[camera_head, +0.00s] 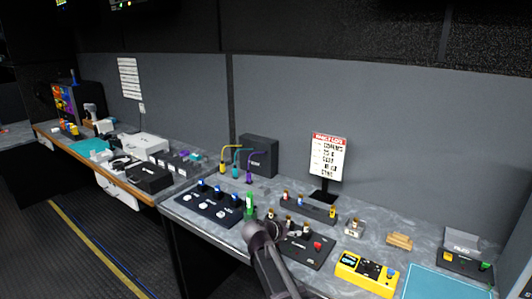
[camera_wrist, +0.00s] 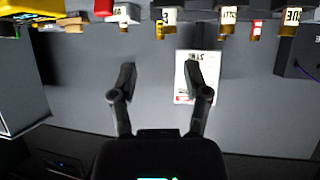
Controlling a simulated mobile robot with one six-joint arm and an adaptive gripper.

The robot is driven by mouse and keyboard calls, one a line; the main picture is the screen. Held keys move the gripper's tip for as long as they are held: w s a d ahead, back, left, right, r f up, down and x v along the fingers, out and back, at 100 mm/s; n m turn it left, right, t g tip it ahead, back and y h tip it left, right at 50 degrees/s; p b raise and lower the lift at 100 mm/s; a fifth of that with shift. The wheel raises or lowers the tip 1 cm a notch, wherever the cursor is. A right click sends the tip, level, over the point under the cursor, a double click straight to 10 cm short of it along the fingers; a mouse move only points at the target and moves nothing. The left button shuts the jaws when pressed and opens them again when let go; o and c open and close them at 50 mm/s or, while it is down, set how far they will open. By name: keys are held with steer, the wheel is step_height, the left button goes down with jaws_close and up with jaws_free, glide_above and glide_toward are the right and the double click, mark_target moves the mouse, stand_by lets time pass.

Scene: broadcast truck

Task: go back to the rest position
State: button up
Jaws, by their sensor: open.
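My gripper (camera_wrist: 159,80) is open and empty in the wrist view, its two dark fingers spread apart with the grey wall behind them. The wrist picture is upside down, with the desk items along its top edge. A white sign card (camera_wrist: 194,80) lies behind the right finger there and is partly covered by it. In the head view my arm rises from the bottom middle in front of the desk (camera_head: 210,242) and hides part of the panels; the fingers cannot be made out there.
The sign (camera_head: 328,158) stands behind. Open floor (camera_head: 60,240) lies left.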

steer(key=s+d+f+n+g+y, duration=0.1)
steer(key=s+d, duration=0.1)
steer(key=s, duration=0.1)
steer(key=s+d+f+n+g+y+p, duration=0.1)
steer(key=s+d+f+g, duration=0.1)
steer(key=s, duration=0.1)
steer(key=s+d+f+n+g+y, duration=0.1)
steer(key=s+d+f, duration=0.1)
steer(key=s+d, duration=0.1)
steer(key=shift+s+f+g, duration=0.1)
steer(key=shift+s+g, duration=0.3)
steer(key=shift+s, duration=0.2)
steer(key=s+n+g+y, duration=0.1)
steer(key=s+n+y, duration=0.1)
steer(key=s, duration=0.1)
steer(key=s+f+n+g+y+p, duration=0.1)
steer(key=s+n+y, duration=0.1)
steer(key=s, duration=0.2)
steer(key=s+n+g+y+p, duration=0.1)
steer(key=s+n+y, duration=0.1)
steer(key=s, duration=0.1)
steer(key=shift+s+a+f, duration=0.1)
steer(key=shift+s+f, duration=0.2)
steer(key=shift+s, duration=0.1)
